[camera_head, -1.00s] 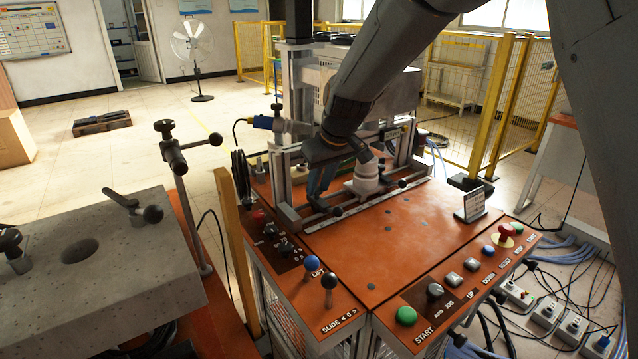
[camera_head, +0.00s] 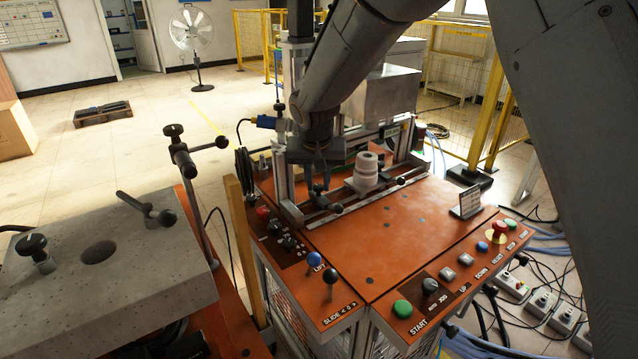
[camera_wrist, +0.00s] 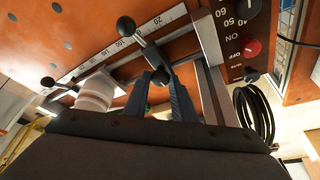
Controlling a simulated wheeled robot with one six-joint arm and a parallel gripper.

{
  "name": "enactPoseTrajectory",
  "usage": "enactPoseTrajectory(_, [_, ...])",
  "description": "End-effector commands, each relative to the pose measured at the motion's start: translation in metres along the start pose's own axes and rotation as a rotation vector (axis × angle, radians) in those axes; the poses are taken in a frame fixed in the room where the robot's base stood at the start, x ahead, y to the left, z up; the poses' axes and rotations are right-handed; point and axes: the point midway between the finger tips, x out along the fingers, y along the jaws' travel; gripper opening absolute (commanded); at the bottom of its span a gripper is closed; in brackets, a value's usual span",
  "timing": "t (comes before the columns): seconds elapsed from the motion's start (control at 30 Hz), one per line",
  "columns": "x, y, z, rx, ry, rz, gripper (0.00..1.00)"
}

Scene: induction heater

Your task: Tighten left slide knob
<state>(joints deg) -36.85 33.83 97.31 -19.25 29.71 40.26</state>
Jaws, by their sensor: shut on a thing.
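The left slide knob (camera_head: 337,208) is a dark clamp lever with ball ends on the front ruler rail of the orange heater table. In the wrist view its silver lever (camera_wrist: 143,44) runs from one black ball to another between my fingertips. My gripper (camera_head: 322,183) points down at the rail's left end. Its blue-grey fingers (camera_wrist: 164,84) are closed around the inner end of the lever, partly hiding it. A second slide knob (camera_head: 400,181) sits farther right on the rail, apart from my gripper.
A white stepped cylinder (camera_head: 367,170) stands behind the rail, close to the right of my gripper. A metal upright (camera_head: 281,178) stands to the left. Blue and black lever knobs (camera_head: 314,258) and a green start button (camera_head: 402,308) are at the front. The orange tabletop is mostly clear.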

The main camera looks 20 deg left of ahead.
Motion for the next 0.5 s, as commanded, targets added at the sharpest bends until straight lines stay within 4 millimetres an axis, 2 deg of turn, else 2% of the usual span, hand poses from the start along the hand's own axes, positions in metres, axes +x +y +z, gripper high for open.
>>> enactPoseTrajectory(0.5, [-0.0004, -0.0023, -0.0007, 0.124, 0.002, 0.048, 0.01])
